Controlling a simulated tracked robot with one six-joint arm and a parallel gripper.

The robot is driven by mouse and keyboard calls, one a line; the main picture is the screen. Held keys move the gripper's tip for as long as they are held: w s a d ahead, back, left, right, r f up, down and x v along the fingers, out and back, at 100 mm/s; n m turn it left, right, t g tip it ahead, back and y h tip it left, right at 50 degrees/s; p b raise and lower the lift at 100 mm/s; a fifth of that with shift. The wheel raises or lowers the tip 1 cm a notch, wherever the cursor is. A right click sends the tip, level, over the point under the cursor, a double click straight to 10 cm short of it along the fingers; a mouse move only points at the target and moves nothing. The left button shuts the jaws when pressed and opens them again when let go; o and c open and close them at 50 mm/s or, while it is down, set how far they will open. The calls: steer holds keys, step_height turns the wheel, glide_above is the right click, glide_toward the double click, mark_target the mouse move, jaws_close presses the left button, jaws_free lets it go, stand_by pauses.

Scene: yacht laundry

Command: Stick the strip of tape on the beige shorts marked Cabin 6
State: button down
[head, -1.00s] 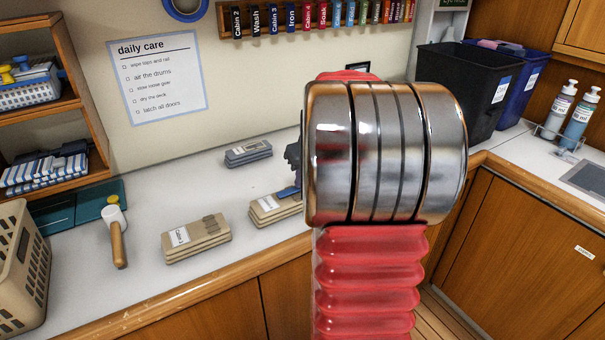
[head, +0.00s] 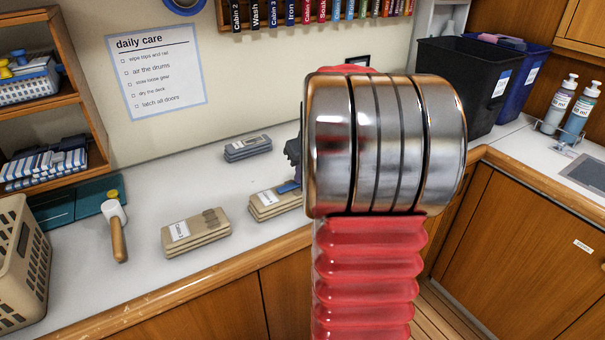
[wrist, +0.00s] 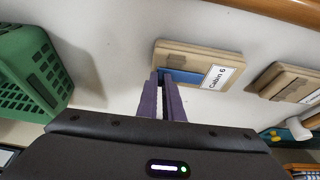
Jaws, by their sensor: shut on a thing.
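The folded beige shorts marked Cabin 6 (wrist: 217,77) lie on the white counter, with a white label at one end. In the head view they (head: 264,208) are partly hidden behind my arm. The blue strip of tape (wrist: 186,76) is at the fingertips of my gripper (wrist: 161,76), which is shut on it. The strip lies along the near edge of the shorts in the wrist view; I cannot tell whether it touches the cloth. In the head view the strip (head: 289,187) shows at the shorts' right part. My arm hides most of the gripper there.
Another folded beige pair with a label (head: 197,234) lies to the left. A grey-blue folded stack (head: 247,148) lies behind. A green basket (wrist: 32,75) shows in the wrist view.

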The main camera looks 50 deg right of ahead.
steer(key=shift+f, duration=0.45)
stand_by(0.8)
steer(key=c, duration=2.1)
jaws_free()
steer(key=shift+r, duration=0.15)
steer(key=shift+r, duration=1.4)
steer(key=shift+o, duration=0.3)
steer(key=o, duration=0.5)
steer(key=shift+r, duration=0.2)
steer(key=shift+r, duration=1.3)
